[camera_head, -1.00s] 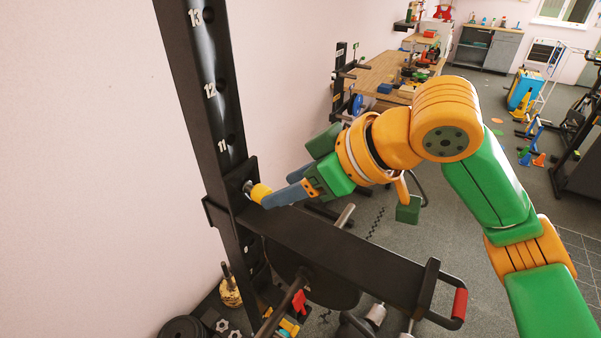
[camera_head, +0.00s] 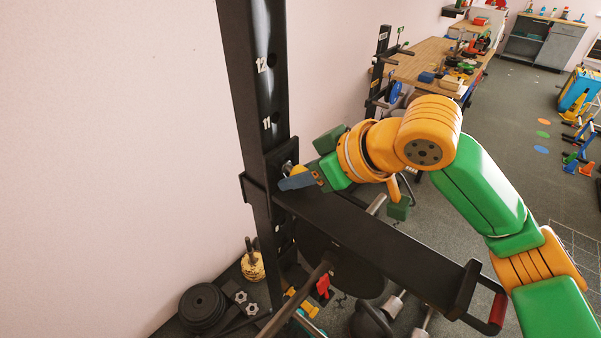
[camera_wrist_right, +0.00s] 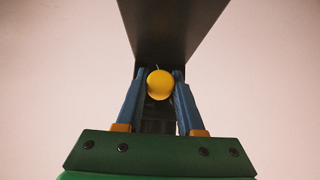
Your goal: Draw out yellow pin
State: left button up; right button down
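The yellow pin is a round yellow knob (camera_head: 297,170) on a short metal shaft in the black upright (camera_head: 268,120), just below the number 11. In the right wrist view the knob (camera_wrist_right: 160,85) sits between the two blue fingers of my right gripper (camera_wrist_right: 160,78), with one finger close along each side. I cannot tell whether they press on it. In the head view the front finger of my right gripper (camera_head: 292,180) partly hides the knob, and its tip reaches past it towards the upright. My left gripper is not in view.
A black arm (camera_head: 380,235) with a red-ended handle (camera_head: 497,312) extends from the upright below my right gripper. Black weight plates (camera_head: 202,303) lie at the lower left. A wooden workbench (camera_head: 425,62) stands behind. The pink wall is bare at left.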

dwell(0.5)
jog(key=shift+s+d, duration=0.95)
jog(key=shift+d, duration=0.35)
jog(key=shift+s+d, duration=0.9)
jog(key=shift+d, duration=0.35)
jog(key=shift+s+d, duration=0.95)
jog(key=shift+d, duration=0.35)
